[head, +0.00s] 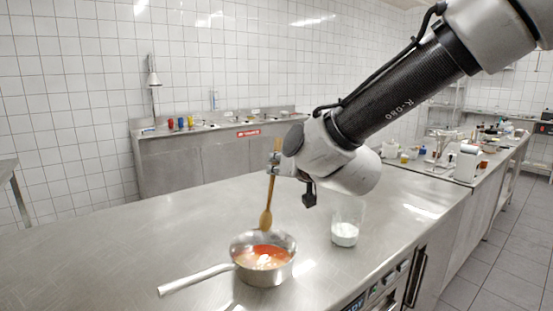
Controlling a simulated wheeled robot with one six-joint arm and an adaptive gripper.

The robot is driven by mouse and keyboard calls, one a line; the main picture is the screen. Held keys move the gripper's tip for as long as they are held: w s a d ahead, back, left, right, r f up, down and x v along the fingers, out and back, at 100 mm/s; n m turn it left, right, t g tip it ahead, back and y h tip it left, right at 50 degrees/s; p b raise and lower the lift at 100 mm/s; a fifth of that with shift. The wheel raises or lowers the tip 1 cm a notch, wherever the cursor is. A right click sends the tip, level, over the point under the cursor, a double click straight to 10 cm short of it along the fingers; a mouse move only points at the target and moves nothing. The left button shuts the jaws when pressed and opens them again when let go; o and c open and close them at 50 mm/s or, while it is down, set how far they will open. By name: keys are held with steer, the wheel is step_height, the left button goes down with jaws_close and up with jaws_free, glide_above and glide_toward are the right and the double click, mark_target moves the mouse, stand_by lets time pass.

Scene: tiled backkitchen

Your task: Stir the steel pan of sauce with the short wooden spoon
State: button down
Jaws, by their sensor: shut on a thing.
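The steel pan (266,276) stands on the steel counter with its long handle pointing to the lower left. Red-orange sauce (264,256) with a pale patch shows inside it. My gripper (274,163) is shut on the upper part of the short wooden spoon (270,200). The spoon hangs nearly upright, bowl end down and tilted slightly. Its bowl appears just above the pan's back rim in the picture; I cannot tell whether it is over the pan or behind it. The spoon's bowl is not in the sauce.
A clear glass container (345,230) with white contents stands right of the pan, below my arm. The steel counter (130,240) is clear to the left. Another counter with small items runs along the back wall, and a cluttered one stands at right.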

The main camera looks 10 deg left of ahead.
step_height(320, 180, down, 8)
steer(key=s, duration=0.1)
steer(key=shift+s+a+f, duration=0.15)
steer(key=shift+s+a, duration=0.05)
steer(key=shift+s, duration=0.2)
stand_by(0.4)
stand_by(0.4)
